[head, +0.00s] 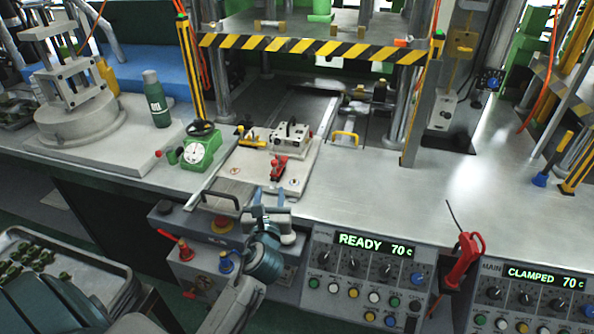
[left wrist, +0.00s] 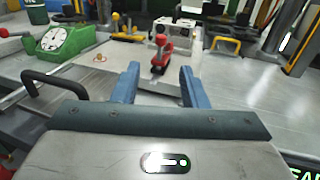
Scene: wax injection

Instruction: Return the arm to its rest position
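My left gripper (head: 272,209) is in the lower middle of the head view, over the front edge of the bench. In the left wrist view its two blue fingers (left wrist: 158,85) are spread apart with nothing between them. A red toggle clamp (left wrist: 160,55) stands beyond the fingertips, apart from them; it also shows in the head view (head: 279,168). My right gripper is not in view.
A control panel reading READY 70 c (head: 375,245) is right of my left gripper. A dark handle (head: 222,202) is close on its left. A green dial gauge (head: 203,147) and a green bottle (head: 157,100) stand farther back.

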